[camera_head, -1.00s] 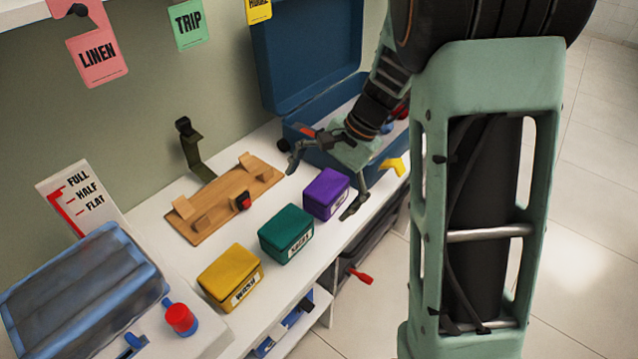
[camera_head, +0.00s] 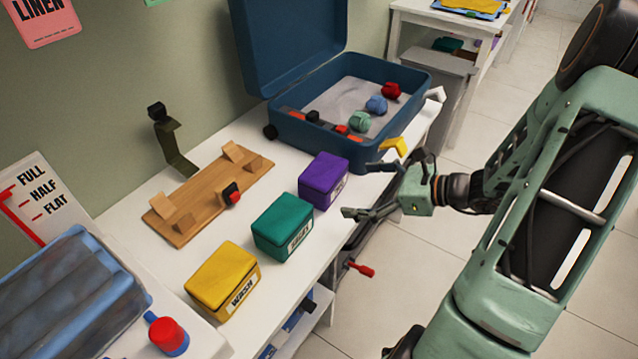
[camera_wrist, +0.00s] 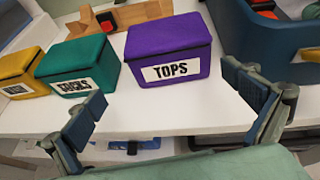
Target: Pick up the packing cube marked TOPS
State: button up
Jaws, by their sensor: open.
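The purple packing cube (camera_head: 323,180) stands on the white shelf; in the wrist view the purple cube (camera_wrist: 168,50) shows its white TOPS label facing me. My gripper (camera_head: 358,190) is open and empty, in front of the cube at the shelf's front edge. In the wrist view my gripper's fingers (camera_wrist: 165,103) are spread wide, one toward the green cube's side and one toward the suitcase's side, with the purple cube beyond and between them. I see no contact with the cube.
The green cube (camera_head: 283,226) and yellow cube (camera_head: 223,279) stand left of the purple one. An open blue suitcase (camera_head: 400,125) with rolled items stands behind right. A wooden board with blocks (camera_head: 190,218) lies behind the cubes.

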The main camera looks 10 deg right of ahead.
aim_at(338, 186)
jog(key=shift+w+d+f+m, duration=0.1)
jog(key=shift+d+m, duration=0.2)
jog(key=shift+w+t, duration=0.15)
jog(key=shift+t, duration=0.15)
jog(key=b+x, duration=0.1)
jog(key=x, duration=0.4)
jog(key=shift+f, duration=0.1)
jog(key=b+x, duration=0.1)
jog(key=x, duration=0.4)
jog(key=shift+w+a+b, duration=0.1)
jog(key=shift+w+b, duration=0.25)
jog(key=shift+b, duration=0.05)
jog(key=c, duration=1.1)
jog(key=shift+r, duration=0.2)
jog(key=shift+c, duration=0.2)
